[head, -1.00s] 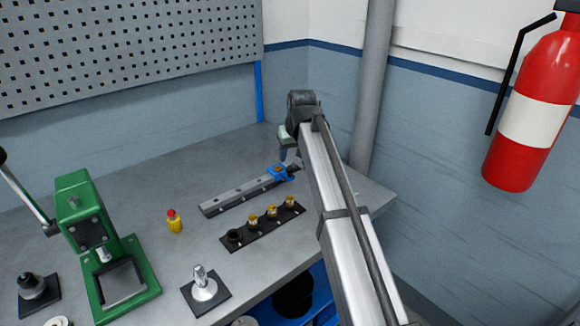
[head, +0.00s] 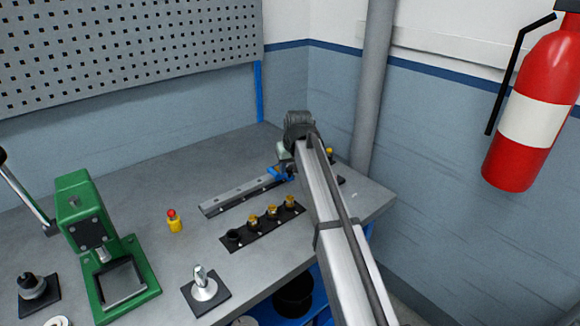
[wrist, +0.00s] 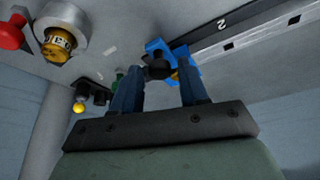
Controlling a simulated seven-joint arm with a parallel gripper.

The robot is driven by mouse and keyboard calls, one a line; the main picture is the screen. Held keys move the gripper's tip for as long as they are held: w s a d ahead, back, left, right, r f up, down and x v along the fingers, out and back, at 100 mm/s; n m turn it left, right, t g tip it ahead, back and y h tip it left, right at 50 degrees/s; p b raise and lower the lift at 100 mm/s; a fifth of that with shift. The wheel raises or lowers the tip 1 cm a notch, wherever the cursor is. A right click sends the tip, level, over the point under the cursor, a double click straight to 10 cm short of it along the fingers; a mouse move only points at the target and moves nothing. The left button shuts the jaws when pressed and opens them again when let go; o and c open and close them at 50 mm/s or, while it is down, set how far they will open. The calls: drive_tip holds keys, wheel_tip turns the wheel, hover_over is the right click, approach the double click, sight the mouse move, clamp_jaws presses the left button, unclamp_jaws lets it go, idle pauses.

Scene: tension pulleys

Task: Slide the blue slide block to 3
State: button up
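The blue slide block (head: 280,173) sits at the right end of a grey slide rail (head: 232,196) on the bench. In the wrist view the block (wrist: 154,47) is just beyond my fingertips, with a dark round knob (wrist: 157,69) on it. The rail (wrist: 250,28) runs to the upper right there and bears a mark "2". My gripper (head: 284,164) is right over the block, partly hiding it. In the wrist view its two fingers (wrist: 158,76) are apart, with the knob between their tips. I cannot tell whether they touch it.
A black strip with several brass pieces (head: 272,212) lies in front of the rail. A red-topped yellow button (head: 174,221), a green press (head: 95,250) and a silver part on a black plate (head: 204,288) stand left. The wall and pipe (head: 375,90) are close behind.

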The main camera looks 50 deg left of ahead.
clamp_jaws()
drive_tip(key=shift+s, duration=0.1)
idle(0.3)
drive_tip(key=s, duration=1.5)
drive_tip(key=shift+s, duration=0.4)
drive_tip(key=shift+o, duration=1)
unclamp_jaws()
drive_tip(key=v, duration=1.3)
drive_tip(key=shift+d+r, duration=0.25)
drive_tip(key=shift+r, duration=0.1)
drive_tip(key=shift+s, duration=0.1)
